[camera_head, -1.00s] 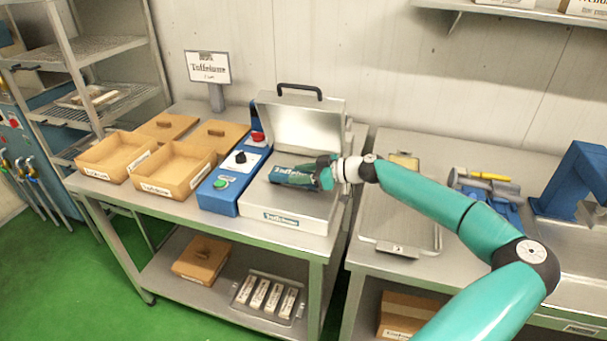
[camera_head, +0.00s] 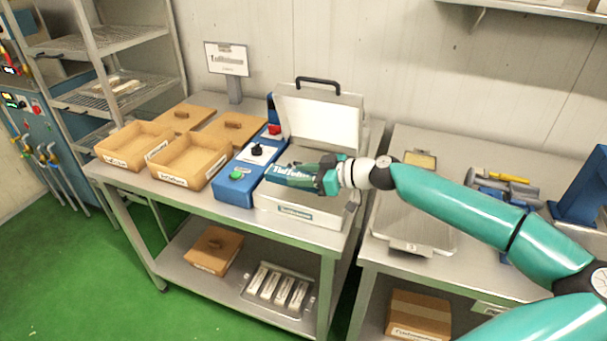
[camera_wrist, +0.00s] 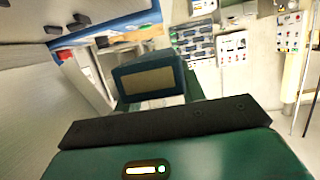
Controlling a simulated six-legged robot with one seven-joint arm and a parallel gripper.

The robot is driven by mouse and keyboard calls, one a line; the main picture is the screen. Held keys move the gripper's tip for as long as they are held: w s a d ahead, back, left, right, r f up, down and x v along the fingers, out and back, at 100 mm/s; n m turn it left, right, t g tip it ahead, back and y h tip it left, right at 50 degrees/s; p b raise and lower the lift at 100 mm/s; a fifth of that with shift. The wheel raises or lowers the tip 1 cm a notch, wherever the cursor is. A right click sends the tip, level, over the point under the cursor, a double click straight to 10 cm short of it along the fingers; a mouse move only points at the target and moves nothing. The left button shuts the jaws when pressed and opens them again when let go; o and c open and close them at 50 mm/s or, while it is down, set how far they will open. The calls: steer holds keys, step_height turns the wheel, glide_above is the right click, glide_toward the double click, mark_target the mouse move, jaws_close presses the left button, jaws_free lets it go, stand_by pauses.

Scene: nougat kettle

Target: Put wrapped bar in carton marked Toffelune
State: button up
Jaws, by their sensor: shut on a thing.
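My gripper (camera_head: 318,177) is shut on a dark teal wrapped bar (camera_head: 288,173) with pale lettering on its side. It holds the bar by its right end, in front of the open lid of a steel box machine (camera_head: 290,212). The bar's left end overlaps the blue control box (camera_head: 236,187) in the picture; its height above them is hard to judge. Two open brown cartons stand to the left: one at far left (camera_head: 117,157) and a nearer one (camera_head: 195,181). Their front labels are too small to read surely. The wrist view mostly shows my gripper's own body.
A sign (camera_head: 227,58) stands behind the cartons, beside two brown lids (camera_head: 181,117) (camera_head: 233,127). The raised steel lid (camera_head: 322,115) stands behind my gripper. A tray of pale bars (camera_head: 277,289) and a brown box (camera_head: 214,250) sit on the lower shelf.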

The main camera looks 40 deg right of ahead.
steer(key=s+a, duration=0.3)
steer(key=a, duration=0.2)
steer(key=shift+a, duration=0.35)
steer(key=shift+a, duration=0.1)
stand_by(0.3)
steer(key=shift+s+a, duration=0.45)
steer(key=shift+a, duration=0.4)
steer(key=shift+s+a, duration=0.45)
steer(key=shift+a, duration=0.4)
